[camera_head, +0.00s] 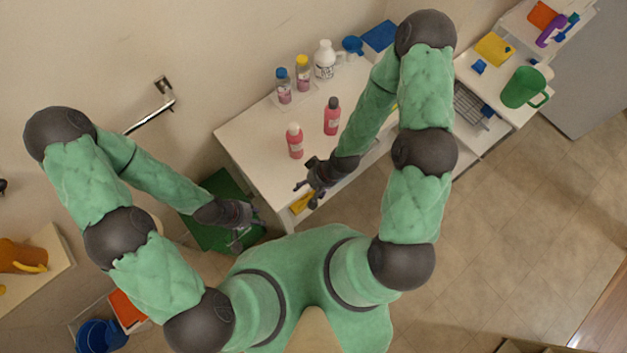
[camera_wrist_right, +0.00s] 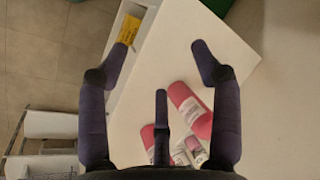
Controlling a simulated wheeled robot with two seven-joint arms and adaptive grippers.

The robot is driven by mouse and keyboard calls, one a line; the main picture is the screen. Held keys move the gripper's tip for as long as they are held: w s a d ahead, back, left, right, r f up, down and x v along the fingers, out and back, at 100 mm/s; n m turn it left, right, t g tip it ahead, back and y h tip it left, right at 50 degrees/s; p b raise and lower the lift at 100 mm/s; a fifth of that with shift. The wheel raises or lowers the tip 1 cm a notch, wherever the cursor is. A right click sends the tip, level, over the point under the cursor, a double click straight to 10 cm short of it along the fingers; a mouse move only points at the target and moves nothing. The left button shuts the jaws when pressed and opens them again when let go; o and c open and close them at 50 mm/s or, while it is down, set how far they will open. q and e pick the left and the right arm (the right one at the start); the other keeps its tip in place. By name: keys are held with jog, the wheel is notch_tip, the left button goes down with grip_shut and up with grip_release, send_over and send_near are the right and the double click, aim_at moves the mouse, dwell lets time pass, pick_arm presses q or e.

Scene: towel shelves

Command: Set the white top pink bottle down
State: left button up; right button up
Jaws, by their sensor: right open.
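The white top pink bottle (camera_head: 295,141) stands upright on the white table (camera_head: 245,134), near its left end. My right gripper (camera_head: 305,192) is below and right of it in the head view, apart from it, open and empty. In the right wrist view its fingers (camera_wrist_right: 160,55) are spread with nothing between their tips. Two pink bottles show low in that view, one on the right (camera_wrist_right: 187,103) and one partly hidden by a finger (camera_wrist_right: 147,136); I cannot tell which has the white top. My left gripper (camera_head: 250,232) appears open and empty, left of the table.
A dark-capped pink bottle (camera_head: 332,117) stands behind and right of the white-topped one. Blue-capped (camera_head: 284,88), yellow-capped (camera_head: 303,75) and white (camera_head: 324,60) bottles stand along the wall. A green bin (camera_head: 205,235) is below the left gripper. The table's left end is clear.

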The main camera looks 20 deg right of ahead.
jog(key=shift+m+g+h, duration=0.3)
jog(key=shift+m+g, duration=0.2)
jog(key=shift+m, duration=0.3)
jog(key=s, duration=0.1)
jog(key=s+f, duration=0.2)
jog(key=s, duration=0.1)
jog(key=shift+s+d, duration=0.1)
notch_tip(320, 180, down, 22)
jog(key=b, duration=2.2)
jog(key=shift+f+b, duration=0.25)
jog(key=shift+b, duration=0.05)
